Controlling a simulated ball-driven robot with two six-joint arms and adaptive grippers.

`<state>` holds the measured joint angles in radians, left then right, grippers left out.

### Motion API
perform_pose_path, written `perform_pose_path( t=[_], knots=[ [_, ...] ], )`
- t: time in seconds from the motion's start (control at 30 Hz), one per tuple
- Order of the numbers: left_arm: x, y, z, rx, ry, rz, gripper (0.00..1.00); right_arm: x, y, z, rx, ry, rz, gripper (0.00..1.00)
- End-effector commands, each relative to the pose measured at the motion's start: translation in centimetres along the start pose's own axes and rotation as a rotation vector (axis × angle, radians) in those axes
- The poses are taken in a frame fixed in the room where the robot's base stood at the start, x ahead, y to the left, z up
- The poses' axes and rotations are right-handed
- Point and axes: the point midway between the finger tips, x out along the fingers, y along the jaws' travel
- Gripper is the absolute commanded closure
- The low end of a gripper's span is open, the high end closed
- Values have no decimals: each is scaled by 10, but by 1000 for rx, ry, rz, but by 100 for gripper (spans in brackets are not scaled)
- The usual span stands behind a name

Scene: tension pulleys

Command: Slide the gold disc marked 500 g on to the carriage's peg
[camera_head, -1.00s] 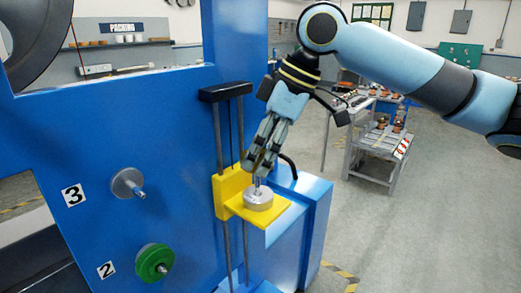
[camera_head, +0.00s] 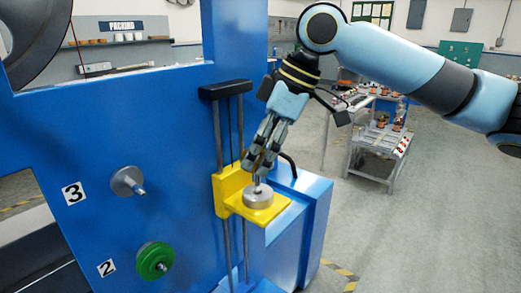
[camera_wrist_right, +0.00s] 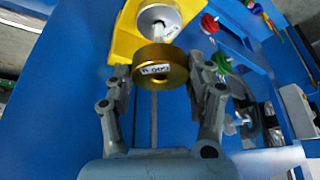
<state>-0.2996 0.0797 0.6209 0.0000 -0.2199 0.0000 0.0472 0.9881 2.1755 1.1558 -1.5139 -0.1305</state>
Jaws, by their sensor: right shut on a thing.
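The gold disc (camera_wrist_right: 161,68) carries a white label reading 500 g, upside down in the right wrist view. My right gripper (camera_wrist_right: 160,75) is shut on it, with a finger on either side. In the head view, my right gripper (camera_head: 257,172) is above the yellow carriage (camera_head: 280,211), and its fingers mostly hide the gold disc (camera_head: 251,161). A silver disc (camera_head: 259,198) sits on the carriage around the upright peg (camera_head: 257,185). The peg (camera_wrist_right: 160,28) also shows close to the gold disc in the wrist view. I cannot tell whether they touch. My left gripper is not in view.
Two dark vertical rods with a black top block (camera_head: 225,90) guide the carriage beside the blue panel (camera_head: 140,115). A grey pulley (camera_head: 127,181) by label 3 and a green pulley (camera_head: 155,261) by label 2 stick out at left. A cart (camera_head: 380,150) stands behind.

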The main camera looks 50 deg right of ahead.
Motion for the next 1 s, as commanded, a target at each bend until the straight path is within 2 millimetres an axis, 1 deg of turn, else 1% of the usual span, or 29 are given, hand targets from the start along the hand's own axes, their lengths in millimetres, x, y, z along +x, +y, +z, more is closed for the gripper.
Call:
perform_pose_path(
  t=[0.17, 1.0],
  knots=[
    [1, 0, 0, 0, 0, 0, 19, 2, 0, 1, 0, 1, 0, 100],
    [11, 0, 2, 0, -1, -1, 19, 27, 0, 12, -1, 2, 0, 100]
  ],
)
